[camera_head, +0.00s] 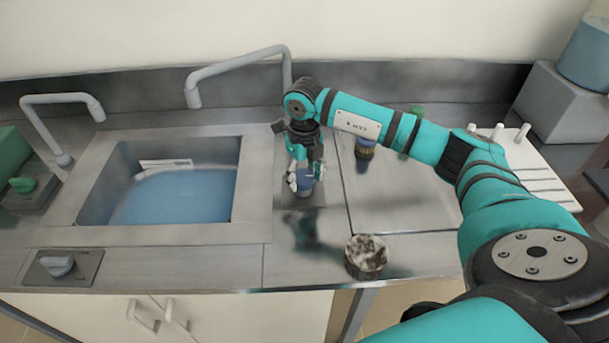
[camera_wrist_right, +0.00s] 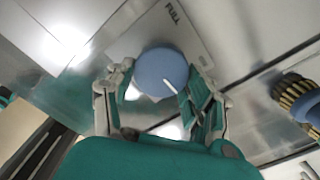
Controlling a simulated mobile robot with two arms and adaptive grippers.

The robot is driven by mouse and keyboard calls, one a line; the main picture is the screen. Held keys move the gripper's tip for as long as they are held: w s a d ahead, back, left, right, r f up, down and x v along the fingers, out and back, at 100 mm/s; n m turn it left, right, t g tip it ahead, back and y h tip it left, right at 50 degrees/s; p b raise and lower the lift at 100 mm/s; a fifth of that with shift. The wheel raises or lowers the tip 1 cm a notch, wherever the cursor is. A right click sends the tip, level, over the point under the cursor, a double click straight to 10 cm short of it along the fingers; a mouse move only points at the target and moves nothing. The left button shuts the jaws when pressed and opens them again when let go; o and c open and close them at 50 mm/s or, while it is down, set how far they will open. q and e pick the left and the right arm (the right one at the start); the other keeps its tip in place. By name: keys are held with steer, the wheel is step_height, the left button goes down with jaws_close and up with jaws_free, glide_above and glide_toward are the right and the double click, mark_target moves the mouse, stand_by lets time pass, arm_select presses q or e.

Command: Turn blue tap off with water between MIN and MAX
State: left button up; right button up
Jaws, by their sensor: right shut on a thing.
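The blue tap is a round knob (camera_head: 304,188) on a metal plate right of the sink. In the right wrist view the knob (camera_wrist_right: 158,66) has a white pointer line, and the word FULL is printed on the plate near it. My right gripper (camera_head: 304,175) points down with its fingers on either side of the knob, shut on it. The sink (camera_head: 256,190) holds blue water (camera_head: 172,200). A pale label (camera_head: 166,163) is on its back wall; its marks are too small to read. My left gripper is not in view.
Two grey faucets (camera_head: 240,62) (camera_head: 60,98) stand behind and left of the sink. A grey knob (camera_head: 57,265) is at the front left. A brush (camera_head: 365,147) and a dirty cup (camera_head: 366,254) stand right of the tap. A white pegged rack (camera_head: 530,170) lies farther right.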

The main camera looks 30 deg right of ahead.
mark_target(305, 177)
steer(key=shift+r+m, duration=0.15)
steer(key=shift+m, duration=0.15)
steer(key=o, duration=1.2)
step_height(305, 177, up, 12)
steer(key=shift+f, duration=0.1)
stand_by(0.5)
